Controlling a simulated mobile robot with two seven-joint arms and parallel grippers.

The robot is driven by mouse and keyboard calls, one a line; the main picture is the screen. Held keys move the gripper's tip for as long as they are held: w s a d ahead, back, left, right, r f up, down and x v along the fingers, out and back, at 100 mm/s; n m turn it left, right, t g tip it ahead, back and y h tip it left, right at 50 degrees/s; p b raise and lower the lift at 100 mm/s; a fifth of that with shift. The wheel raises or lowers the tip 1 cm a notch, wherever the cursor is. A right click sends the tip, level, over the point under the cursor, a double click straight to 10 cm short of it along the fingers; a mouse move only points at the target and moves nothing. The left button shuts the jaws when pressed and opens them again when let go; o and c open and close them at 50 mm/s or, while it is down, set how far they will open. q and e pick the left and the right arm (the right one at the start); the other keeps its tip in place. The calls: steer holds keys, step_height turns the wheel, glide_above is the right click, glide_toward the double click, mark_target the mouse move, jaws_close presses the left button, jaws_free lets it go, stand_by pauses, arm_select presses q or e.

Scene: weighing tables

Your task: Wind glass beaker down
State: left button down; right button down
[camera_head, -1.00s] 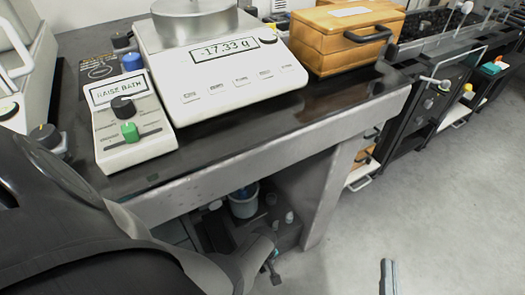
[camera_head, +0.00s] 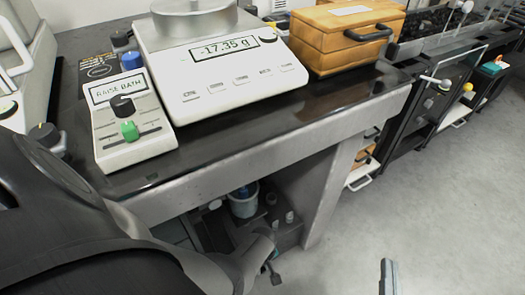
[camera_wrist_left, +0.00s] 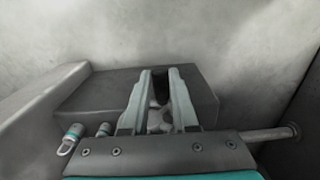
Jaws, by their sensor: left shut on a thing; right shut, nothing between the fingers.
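A pale cylindrical vessel (camera_head: 243,203) with something blue in it stands under the table in the head view; I cannot tell whether it is the glass beaker. My left arm reaches down beside the table front. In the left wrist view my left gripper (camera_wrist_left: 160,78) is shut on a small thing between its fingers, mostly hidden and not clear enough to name. A dark grey block (camera_wrist_left: 90,96) lies behind the fingers. My right gripper (camera_head: 388,276) shows as a narrow grey piece at the bottom edge, shut and empty, above the floor.
A balance (camera_head: 218,85) reads -17.35 g on the table. A control box (camera_head: 135,145) beside it shows "RAISE BATH", with a black knob and green slider. A wooden box (camera_head: 335,50) stands to the right. The floor (camera_head: 440,200) is clear at right.

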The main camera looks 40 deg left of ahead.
stand_by(0.4)
arm_select(q)
steer(key=shift+d+t+h+p, duration=0.1)
steer(key=shift+t+h+p, duration=0.2)
steer(key=shift+t+p, duration=0.15)
steer(key=shift+f+t, duration=0.2)
steer(key=shift+t, duration=0.35)
steer(key=shift+t+h, duration=0.3)
steer(key=shift+t, duration=0.1)
steer(key=shift+w+d+f+t+h+b, duration=0.15)
steer(key=shift+t+h+b, duration=0.15)
steer(key=shift+t, duration=0.6)
arm_select(e)
steer(key=shift+w+f, duration=0.1)
steer(key=shift+f, duration=0.05)
arm_select(q)
steer(key=shift+t, duration=0.3)
